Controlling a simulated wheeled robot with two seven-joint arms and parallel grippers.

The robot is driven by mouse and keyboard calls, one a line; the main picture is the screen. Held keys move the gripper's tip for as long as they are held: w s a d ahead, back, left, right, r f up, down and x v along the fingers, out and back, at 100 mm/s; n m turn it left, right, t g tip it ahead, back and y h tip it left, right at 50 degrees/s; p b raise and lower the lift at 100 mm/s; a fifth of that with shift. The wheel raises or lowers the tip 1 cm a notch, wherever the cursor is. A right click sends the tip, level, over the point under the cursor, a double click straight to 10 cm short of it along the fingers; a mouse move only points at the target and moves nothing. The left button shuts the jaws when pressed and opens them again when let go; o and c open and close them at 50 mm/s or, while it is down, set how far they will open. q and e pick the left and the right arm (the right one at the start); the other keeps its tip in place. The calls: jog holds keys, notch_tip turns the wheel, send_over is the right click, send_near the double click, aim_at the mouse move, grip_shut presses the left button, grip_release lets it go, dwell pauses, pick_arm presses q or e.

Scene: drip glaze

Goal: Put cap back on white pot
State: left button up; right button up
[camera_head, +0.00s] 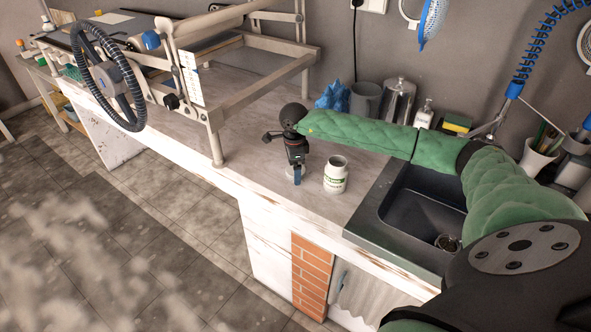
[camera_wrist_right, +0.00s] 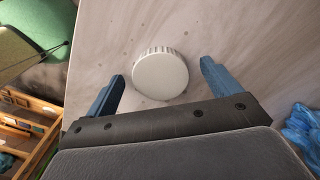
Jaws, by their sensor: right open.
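The white cap (camera_wrist_right: 160,74), round with a ribbed edge, lies on the counter in the right wrist view. My right gripper (camera_head: 297,177) points down just left of the pot; its blue fingers also show in the wrist view (camera_wrist_right: 162,69). They are open on either side of the cap, with a gap at each side. In the head view the gripper mostly hides the cap. My left gripper is not in view.
A dark sink (camera_head: 392,222) lies right of the pot. A large roller machine (camera_head: 236,103) stands on the counter to the left. A blue cloth (camera_head: 333,97), jars and bottles line the wall behind my arm. The counter's front edge is close to the pot.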

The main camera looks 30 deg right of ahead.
jog(key=shift+c, duration=0.4)
jog(key=c, duration=0.9)
jog(key=shift+r, duration=0.25)
pick_arm(q)
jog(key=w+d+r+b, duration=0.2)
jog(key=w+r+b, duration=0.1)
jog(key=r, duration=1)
jog(key=shift+b, duration=0.45)
pick_arm(e)
notch_tip(320, 180, up, 10)
jog(key=shift+f, duration=0.2)
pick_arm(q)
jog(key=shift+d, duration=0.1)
